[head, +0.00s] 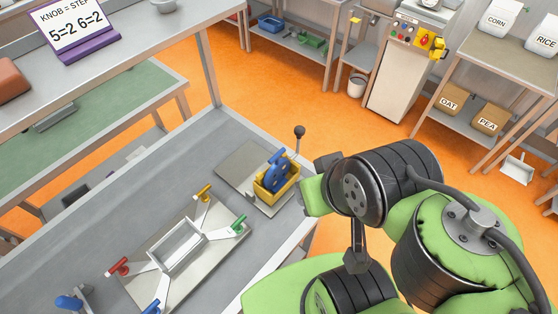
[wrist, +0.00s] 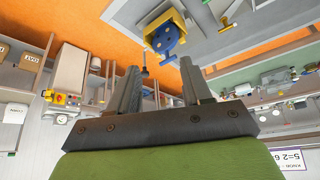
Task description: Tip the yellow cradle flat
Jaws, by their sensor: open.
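The yellow cradle (head: 264,189) sits on a metal plate (head: 241,160) near the right edge of the grey bench. It holds a blue wheel-like part (head: 275,175) that stands up out of it. I cannot tell how far the cradle is tilted. In the wrist view the cradle (wrist: 182,21) shows at the top, with the blue part (wrist: 166,42) below it. My gripper (wrist: 160,78) is open, with nothing between its two fingers. The cradle lies beyond the fingertips, apart from them. In the head view my arm is right of the cradle and the fingers are not clearly visible.
A lever with a black ball knob (head: 299,131) rises behind the cradle. A second plate with a square frame (head: 178,246) and coloured handles lies on the bench to the lower left. A sign on a purple stand (head: 82,48) is at top left. Bare bench separates the plates.

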